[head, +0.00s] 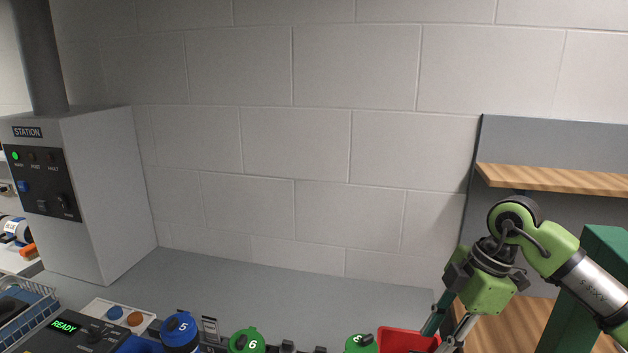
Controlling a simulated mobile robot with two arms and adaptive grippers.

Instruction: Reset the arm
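My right arm comes in from the right, green and silver. Its gripper (449,330) points down at the bottom edge, beside a red container (405,341). Its fingertips run out of the picture, so I cannot tell whether it is open or holds anything. My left arm and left gripper are not in view.
A grey station box (75,190) with a lit green lamp stands at the left. A control unit (75,332) reads READY. A blue-capped item marked 5 (180,331) and two green-capped items marked 6, one left (247,341) and one right (360,344), line the bottom edge. A wooden shelf (550,179) is at right.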

